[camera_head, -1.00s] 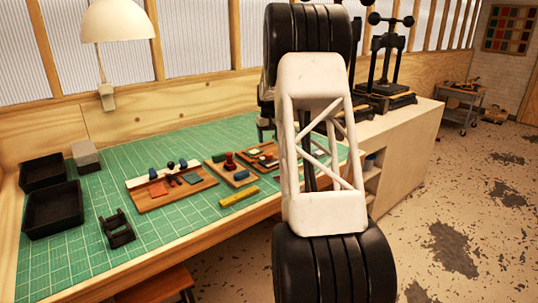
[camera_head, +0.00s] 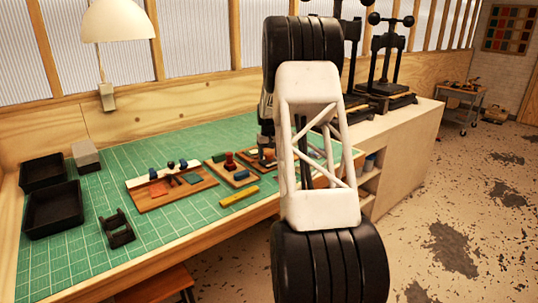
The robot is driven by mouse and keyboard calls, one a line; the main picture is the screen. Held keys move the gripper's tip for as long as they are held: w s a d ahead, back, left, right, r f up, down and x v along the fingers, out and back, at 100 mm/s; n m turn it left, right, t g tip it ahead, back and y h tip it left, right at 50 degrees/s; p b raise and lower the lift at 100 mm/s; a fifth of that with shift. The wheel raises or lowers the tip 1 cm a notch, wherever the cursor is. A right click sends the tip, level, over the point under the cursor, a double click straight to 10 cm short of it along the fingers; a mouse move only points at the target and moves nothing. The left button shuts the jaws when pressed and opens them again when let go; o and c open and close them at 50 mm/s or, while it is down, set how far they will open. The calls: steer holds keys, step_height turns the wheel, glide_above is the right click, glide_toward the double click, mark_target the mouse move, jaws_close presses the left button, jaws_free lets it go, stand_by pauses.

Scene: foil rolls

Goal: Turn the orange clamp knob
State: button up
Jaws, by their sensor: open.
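I cannot make out an orange clamp knob for certain. A small red, knob-shaped piece (camera_head: 230,160) stands upright on the middle wooden board, left of my gripper. My gripper (camera_head: 266,158) is open and points down over the right-hand wooden board (camera_head: 252,154) at the back of the green mat. It is small here and partly hidden behind my white arm link, as is much of that board. I cannot tell whether the fingers touch anything.
A wooden board with small tools (camera_head: 160,200) lies on the green mat (camera_head: 85,250), with a yellow bar (camera_head: 239,196) right of it. Black trays (camera_head: 52,228) stand at left, a black stand (camera_head: 117,236) at front. Black presses (camera_head: 385,70) stand behind my arm.

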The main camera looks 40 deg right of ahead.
steer(key=c, duration=0.9)
